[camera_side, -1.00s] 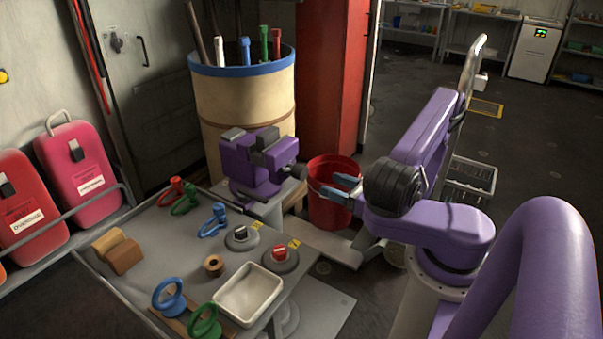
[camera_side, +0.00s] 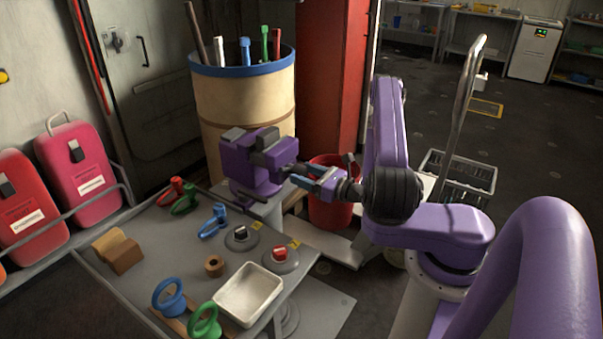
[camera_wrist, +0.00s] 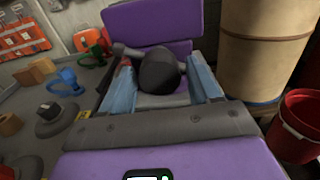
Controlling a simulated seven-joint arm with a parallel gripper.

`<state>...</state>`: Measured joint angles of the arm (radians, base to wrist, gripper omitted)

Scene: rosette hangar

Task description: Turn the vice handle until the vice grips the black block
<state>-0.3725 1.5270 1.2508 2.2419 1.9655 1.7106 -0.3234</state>
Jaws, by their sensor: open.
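The purple vice (camera_side: 250,165) stands at the far end of the bench. A black block (camera_side: 264,138) shows at its top by the grey jaw (camera_side: 232,134); I cannot tell whether a gap is left beside it. My gripper (camera_side: 302,180) is open, with its blue fingers at the right side of the vice. In the wrist view my gripper (camera_wrist: 163,88) has one finger on each side of the vice handle's dark round hub (camera_wrist: 160,70). A grey handle bar (camera_wrist: 128,52) sticks out to the left by the left finger. Contact is unclear.
A red bucket (camera_side: 330,212) stands below and behind my gripper. A tan barrel (camera_side: 243,105) with tools is behind the vice. The bench (camera_side: 165,235) holds a white tray (camera_side: 275,284), clamps and two round button bases. A trolley basket (camera_side: 460,172) stands right.

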